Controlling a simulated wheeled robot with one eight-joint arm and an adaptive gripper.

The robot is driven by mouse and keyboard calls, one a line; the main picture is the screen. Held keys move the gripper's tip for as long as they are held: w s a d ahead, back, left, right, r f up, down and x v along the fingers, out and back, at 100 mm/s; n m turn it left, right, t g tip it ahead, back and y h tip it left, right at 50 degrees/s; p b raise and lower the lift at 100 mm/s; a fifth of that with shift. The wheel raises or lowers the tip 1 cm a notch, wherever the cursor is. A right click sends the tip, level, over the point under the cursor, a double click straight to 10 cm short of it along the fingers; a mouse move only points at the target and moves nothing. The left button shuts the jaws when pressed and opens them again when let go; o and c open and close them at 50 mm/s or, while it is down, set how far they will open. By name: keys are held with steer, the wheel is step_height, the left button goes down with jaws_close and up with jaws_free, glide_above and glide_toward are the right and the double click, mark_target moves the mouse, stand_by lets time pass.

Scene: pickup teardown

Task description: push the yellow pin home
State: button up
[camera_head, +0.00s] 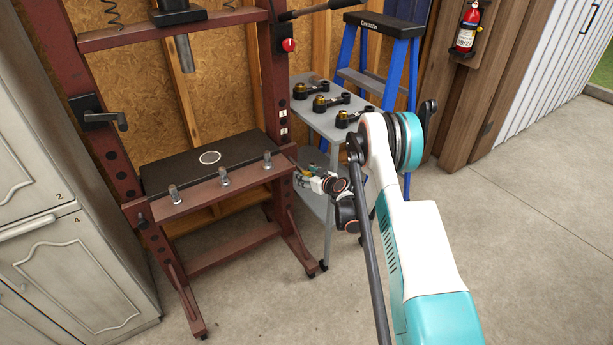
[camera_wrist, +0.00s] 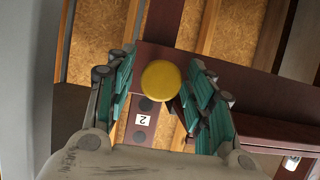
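The yellow pin shows its round, flat head (camera_wrist: 161,81) in the wrist view, in front of the dark red press upright near a white "2" label (camera_wrist: 142,120). Its shank is hidden behind the head, so I cannot tell how deep it sits. My gripper (camera_head: 304,176) is at the right upright of the press (camera_head: 275,75), low down by the crossbeam, in the head view. In the wrist view its two teal-padded fingers stand apart, one on each side of the pin head. I see no clear contact.
A grey cart (camera_head: 318,119) with several black and brass parts stands just right of the press, close to my arm. A blue stepladder (camera_head: 403,70) is behind it. Cabinets (camera_head: 66,262) stand at the left. Concrete floor (camera_head: 545,225) is free at the right.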

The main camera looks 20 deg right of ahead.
mark_target(303, 170)
jaws_close()
steer(key=shift+w+a, duration=0.25)
steer(key=shift+w, duration=0.9)
steer(key=shift+w+a, duration=0.25)
steer(key=shift+w, duration=0.9)
steer(key=shift+o, duration=1.6)
jaws_free()
steer(key=shift+s, duration=0.1)
steer(key=v, duration=1.2)
